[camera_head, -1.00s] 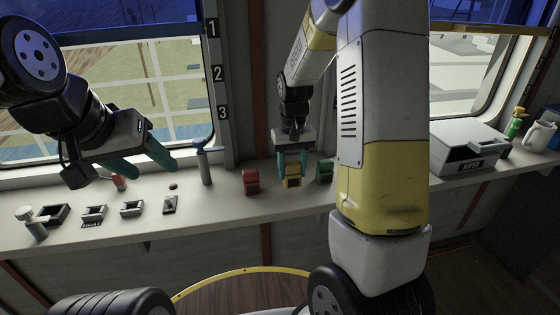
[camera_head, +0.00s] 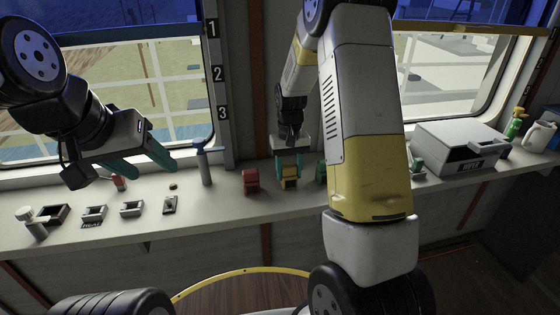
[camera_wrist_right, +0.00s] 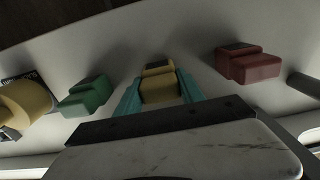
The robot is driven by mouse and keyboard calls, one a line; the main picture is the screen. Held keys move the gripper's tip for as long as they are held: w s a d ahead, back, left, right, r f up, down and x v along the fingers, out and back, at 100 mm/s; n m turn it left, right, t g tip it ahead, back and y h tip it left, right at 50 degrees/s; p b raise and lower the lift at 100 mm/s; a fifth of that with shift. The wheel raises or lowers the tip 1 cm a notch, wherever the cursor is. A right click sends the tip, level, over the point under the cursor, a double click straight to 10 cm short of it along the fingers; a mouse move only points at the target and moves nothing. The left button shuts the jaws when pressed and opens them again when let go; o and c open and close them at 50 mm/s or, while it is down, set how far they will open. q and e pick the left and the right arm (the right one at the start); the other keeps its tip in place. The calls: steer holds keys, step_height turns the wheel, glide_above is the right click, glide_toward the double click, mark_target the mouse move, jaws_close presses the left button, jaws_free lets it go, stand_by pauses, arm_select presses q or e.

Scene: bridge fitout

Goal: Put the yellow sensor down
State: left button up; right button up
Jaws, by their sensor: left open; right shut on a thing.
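The yellow sensor (camera_head: 289,178) is a small stepped block between the teal fingers of my right gripper (camera_head: 289,168). The fingers are shut on it, one on each side. It is upright, at or just above the shelf; I cannot tell if it touches. In the right wrist view the yellow sensor (camera_wrist_right: 158,85) sits between both fingers, with a red block (camera_wrist_right: 248,64) to its right and a green block (camera_wrist_right: 86,96) to its left. My left gripper (camera_head: 148,160) is open and empty above the left part of the shelf.
A red block (camera_head: 250,181) and a partly hidden green block (camera_head: 320,172) flank the sensor on the shelf (camera_head: 225,205). Left are a blue-topped lever (camera_head: 206,165) and several small fittings. Right stand another green item (camera_head: 417,165) and a grey box (camera_head: 462,148).

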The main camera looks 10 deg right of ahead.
steer(key=o, duration=1.4)
step_height(320, 180, up, 12)
steer(key=shift+s+a+r+t+y, duration=0.35)
steer(key=shift+s+r+t, duration=1.1)
steer(key=shift+s, duration=2.6)
steer(key=shift+s+a+r+t+y, duration=0.5)
steer(key=shift+s+r, duration=1.8)
steer(key=shift+s, duration=1.75)
steer(key=shift+s+a+r+t+y, duration=0.25)
steer(key=shift+s+r+t, duration=1.25)
steer(key=shift+s, duration=2.55)
steer(key=shift+r+g, duration=0.35)
